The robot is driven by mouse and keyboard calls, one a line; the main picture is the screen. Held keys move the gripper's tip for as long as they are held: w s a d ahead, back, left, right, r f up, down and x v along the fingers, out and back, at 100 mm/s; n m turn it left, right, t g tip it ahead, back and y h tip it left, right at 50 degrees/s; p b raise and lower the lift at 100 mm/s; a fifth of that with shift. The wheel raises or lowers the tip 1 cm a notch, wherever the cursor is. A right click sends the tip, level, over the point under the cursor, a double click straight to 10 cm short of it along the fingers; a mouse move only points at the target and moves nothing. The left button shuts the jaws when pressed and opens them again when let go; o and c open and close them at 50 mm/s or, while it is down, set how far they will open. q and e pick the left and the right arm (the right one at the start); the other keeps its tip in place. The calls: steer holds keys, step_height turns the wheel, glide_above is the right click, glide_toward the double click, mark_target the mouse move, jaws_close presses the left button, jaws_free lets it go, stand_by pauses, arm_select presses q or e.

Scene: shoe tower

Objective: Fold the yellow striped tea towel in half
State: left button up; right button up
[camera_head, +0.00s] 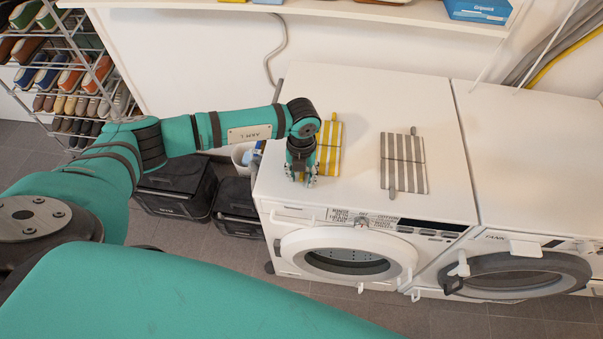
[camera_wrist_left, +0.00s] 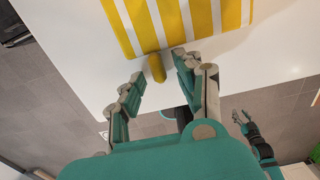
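The yellow and white striped tea towel (camera_head: 329,150) lies flat on the left washing machine, partly hidden by my left arm. In the left wrist view the towel (camera_wrist_left: 180,18) fills the top, with a small yellow tab (camera_wrist_left: 157,68) sticking out from its near edge. My left gripper (camera_head: 301,179) points down at the towel's near left end. In the wrist view its fingers (camera_wrist_left: 158,84) are apart, with the tab between them and no clear contact. My right gripper (camera_wrist_left: 241,117) shows small at the right of the wrist view, fingers apart and empty, away from the towel.
A grey striped towel (camera_head: 403,163) lies to the right on the same white machine top (camera_head: 365,110). A second machine (camera_head: 530,150) stands to the right. Both have round front doors. A shoe rack (camera_head: 75,75) and black boxes (camera_head: 175,188) are at left; a shelf hangs above.

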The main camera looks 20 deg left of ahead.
arm_select(q)
jaws_close()
steer(key=shift+r, duration=0.1)
steer(key=shift+w+r+g+h+b, duration=0.15)
steer(key=shift+w+r+g+b, duration=0.1)
steer(key=shift+r+g, duration=0.2)
steer(key=shift+w+r+g+h+b, duration=0.15)
steer(key=shift+r+g+b, duration=0.1)
steer(key=shift+r+g, duration=0.2)
steer(key=shift+w+a+r+g+b, duration=0.1)
steer(key=shift+w+r+g+b, duration=0.15)
steer(key=shift+r+g+b, duration=0.45)
steer(key=r+g+b, duration=0.1)
steer(key=w+r+g+h+b, duration=0.1)
steer(key=b, duration=0.1)
steer(key=g+b, duration=0.1)
steer(key=shift+w+a+r+b, duration=0.3)
steer(key=shift+w+r+b, duration=0.05)
steer(key=shift+w+r, duration=0.05)
steer(key=shift+w+a+r+b, duration=0.1)
steer(key=shift+w+r+b, duration=0.05)
steer(key=shift+r+b, duration=0.15)
steer(key=shift+g+h, duration=0.3)
